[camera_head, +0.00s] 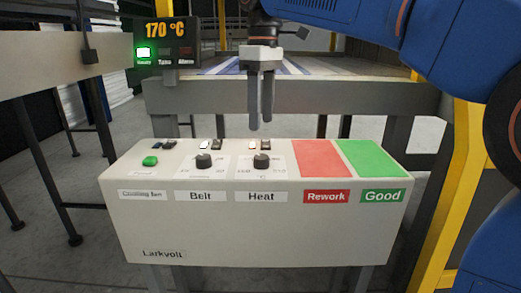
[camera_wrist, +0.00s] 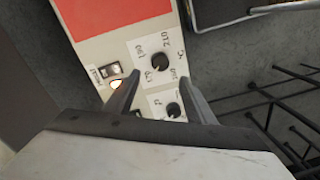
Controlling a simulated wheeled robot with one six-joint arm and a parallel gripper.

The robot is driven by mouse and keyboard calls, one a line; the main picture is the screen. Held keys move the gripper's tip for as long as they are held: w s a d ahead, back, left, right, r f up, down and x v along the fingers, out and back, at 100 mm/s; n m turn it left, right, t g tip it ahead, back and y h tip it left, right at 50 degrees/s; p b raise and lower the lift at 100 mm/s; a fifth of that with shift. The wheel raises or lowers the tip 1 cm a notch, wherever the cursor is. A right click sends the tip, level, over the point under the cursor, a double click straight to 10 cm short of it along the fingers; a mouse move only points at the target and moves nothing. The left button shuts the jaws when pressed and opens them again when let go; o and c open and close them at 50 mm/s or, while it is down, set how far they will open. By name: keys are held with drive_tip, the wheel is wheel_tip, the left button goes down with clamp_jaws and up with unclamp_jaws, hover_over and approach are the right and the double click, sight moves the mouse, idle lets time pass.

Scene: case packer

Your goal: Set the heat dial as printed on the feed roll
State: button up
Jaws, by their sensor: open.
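The heat dial (camera_head: 262,160) is a dark knob on a white scale plate, above the "Heat" label on the console. It also shows in the wrist view (camera_wrist: 158,62), with 210 and 190 among the numbers around it; its pointer is too small to read. My gripper (camera_head: 260,127) is open and empty, fingers pointing down, above and apart from the heat dial. In the wrist view the fingertips (camera_wrist: 157,77) lie either side of the dial. The display (camera_head: 167,31) reads 170 °C, with its green Ready lamp lit. I cannot make out a feed roll or its print.
The belt dial (camera_head: 203,161) is close left of the heat dial. A lit lamp (camera_head: 252,146) and a rocker switch (camera_head: 265,145) sit behind the heat dial. A green button (camera_head: 150,161) is at left; red Rework (camera_head: 316,153) and green Good (camera_head: 369,156) pads are at right.

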sight(261, 156)
drive_tip(key=f, duration=0.9)
drive_tip(key=shift+s+a+f, duration=0.1)
drive_tip(key=shift+s+f, duration=0.1)
drive_tip(key=shift+s, duration=0.05)
drive_tip(key=shift+c, duration=0.6)
drive_tip(key=c, duration=0.9)
